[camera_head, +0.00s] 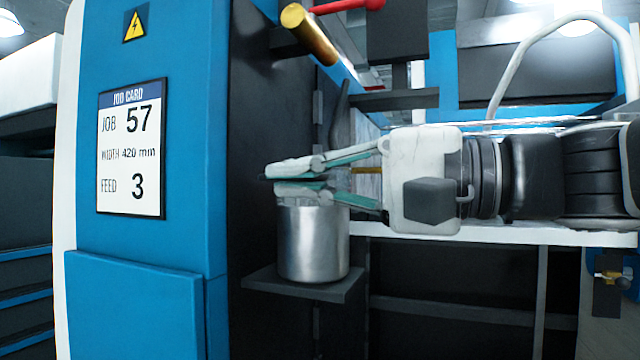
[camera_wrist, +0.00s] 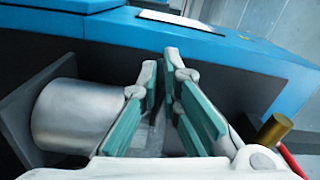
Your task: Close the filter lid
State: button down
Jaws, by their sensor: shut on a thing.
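The filter is a silver metal can (camera_head: 313,243) standing upright on a small dark shelf; it also shows at the left of the wrist view (camera_wrist: 75,115). My gripper (camera_head: 282,178) reaches in level from the right, with its fingers just above the can. The fingers, with green pads, are closed on a thin dark edge (camera_head: 266,178), which looks like the filter lid seen edge-on. Most of it is hidden by the fingers, so its tilt and whether it touches the can's rim cannot be told. In the wrist view my fingertips (camera_wrist: 163,68) point at the blue machine.
The dark shelf (camera_head: 303,284) juts from the black machine side. A brass cylinder (camera_head: 309,33) and a red handle (camera_head: 346,5) stick out above my gripper. A dark upright piece (camera_head: 341,105) stands behind my fingers. A blue panel with a job card (camera_head: 132,149) is at left.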

jog(key=shift+f, duration=0.1)
jog(key=c, duration=1.8)
grip_release()
jog(key=v, duration=1.2)
